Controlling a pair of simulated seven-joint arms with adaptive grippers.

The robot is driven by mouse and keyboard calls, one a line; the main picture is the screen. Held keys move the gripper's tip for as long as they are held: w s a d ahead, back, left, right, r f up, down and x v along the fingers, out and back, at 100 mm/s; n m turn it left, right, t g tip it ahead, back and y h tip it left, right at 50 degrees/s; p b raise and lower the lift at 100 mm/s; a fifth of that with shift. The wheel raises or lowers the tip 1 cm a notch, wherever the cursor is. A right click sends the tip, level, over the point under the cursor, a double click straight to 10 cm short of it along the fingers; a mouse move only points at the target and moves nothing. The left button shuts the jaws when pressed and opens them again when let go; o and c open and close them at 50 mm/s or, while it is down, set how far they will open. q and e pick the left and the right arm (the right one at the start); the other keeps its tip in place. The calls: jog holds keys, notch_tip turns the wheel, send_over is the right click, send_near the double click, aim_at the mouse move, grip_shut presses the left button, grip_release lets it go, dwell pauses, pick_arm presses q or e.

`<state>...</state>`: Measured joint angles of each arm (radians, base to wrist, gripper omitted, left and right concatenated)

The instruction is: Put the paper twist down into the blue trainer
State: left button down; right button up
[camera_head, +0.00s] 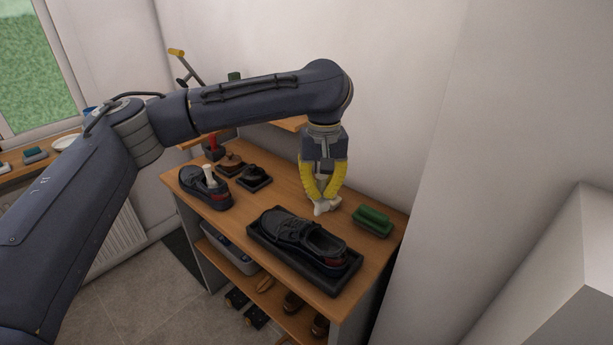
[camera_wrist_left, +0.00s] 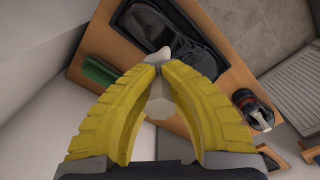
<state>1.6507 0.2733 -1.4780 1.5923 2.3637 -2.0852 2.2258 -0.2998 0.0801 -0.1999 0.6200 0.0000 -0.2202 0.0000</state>
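My left gripper (camera_head: 322,198) has yellow fingers closed on a white, crumpled paper twist (camera_head: 322,208), held just above the bench behind the nearer shoe. In the left wrist view the twist (camera_wrist_left: 159,56) pokes out between the fingertips (camera_wrist_left: 160,68). A dark trainer (camera_head: 290,228) with a reddish heel lies in a black tray (camera_head: 335,285), its opening toward the right. A second dark trainer (camera_head: 195,182) stands at the left end of the bench with a white piece (camera_head: 209,174) upright in it. Both look dark, so the blue one is hard to tell by colour. My right gripper is out of view.
A green brush (camera_head: 372,220) lies right of the gripper on the wooden bench (camera_head: 255,207). Small brown and black items (camera_head: 254,176) stand at the back left. A lower shelf holds a grey bin (camera_head: 230,248) and footwear. A wall rises close behind.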

aim_at(323, 215)
pick_arm(q)
jog(key=shift+s+d+f, duration=0.15)
jog(key=shift+s+d, duration=0.15)
jog(key=shift+s, duration=0.2)
jog(key=shift+f, duration=2.75)
jog(key=shift+f, duration=0.1)
jog(key=shift+w+f, duration=0.1)
jog(key=shift+f, duration=3)
jog(key=c, duration=1.5)
grip_release()
